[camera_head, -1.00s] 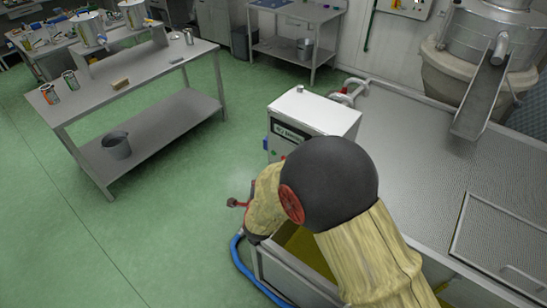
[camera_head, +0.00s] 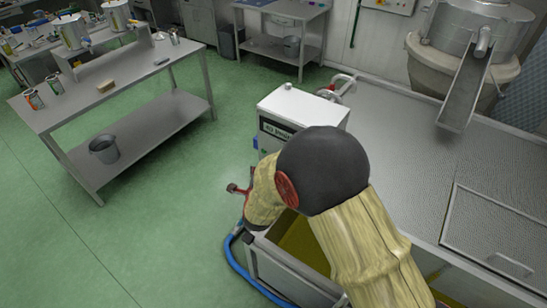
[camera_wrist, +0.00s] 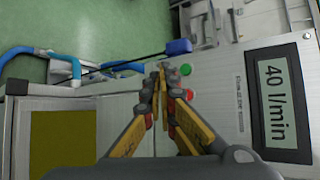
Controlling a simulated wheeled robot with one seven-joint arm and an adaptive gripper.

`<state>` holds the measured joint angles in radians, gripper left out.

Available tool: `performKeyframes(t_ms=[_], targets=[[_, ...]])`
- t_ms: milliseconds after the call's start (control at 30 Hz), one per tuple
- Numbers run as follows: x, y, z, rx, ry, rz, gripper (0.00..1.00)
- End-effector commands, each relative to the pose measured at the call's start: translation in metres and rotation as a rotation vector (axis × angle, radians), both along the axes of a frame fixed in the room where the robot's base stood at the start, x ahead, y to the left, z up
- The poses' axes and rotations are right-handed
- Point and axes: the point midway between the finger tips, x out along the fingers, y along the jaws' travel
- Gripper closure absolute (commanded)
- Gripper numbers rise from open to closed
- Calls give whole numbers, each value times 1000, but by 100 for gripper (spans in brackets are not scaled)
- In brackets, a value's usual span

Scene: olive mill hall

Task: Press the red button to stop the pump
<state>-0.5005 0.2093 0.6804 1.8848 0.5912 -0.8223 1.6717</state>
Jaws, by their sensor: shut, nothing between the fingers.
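In the wrist view the red button (camera_wrist: 187,94) sits on the light metal front of the pump's control box (camera_wrist: 222,125), beside a green button (camera_wrist: 186,69). My gripper (camera_wrist: 161,72) is shut and empty. Its tips show just left of the two buttons, and the right finger lies close beside the red one. I cannot tell whether anything touches. A display (camera_wrist: 275,103) on the box reads 40 l/min.
A steel basin with yellow-green liquid (camera_head: 305,243) lies below my arm. A steel worktable (camera_head: 120,95) stands left, with clear green floor between.

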Motion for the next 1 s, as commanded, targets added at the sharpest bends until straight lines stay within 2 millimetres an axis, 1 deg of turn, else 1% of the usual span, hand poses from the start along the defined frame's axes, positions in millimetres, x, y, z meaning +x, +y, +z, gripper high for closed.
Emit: performKeyframes(t_ms=[33,200,433,633,1000], targets=[[6,-6,0,-1,1,-4,100],[24,-20,0,-1,1,-3,100],[40,-32,-3,0,1,-2,100],[46,-36,-1,-1,2,0,100],[46,-36,-1,-1,2,0,100]])
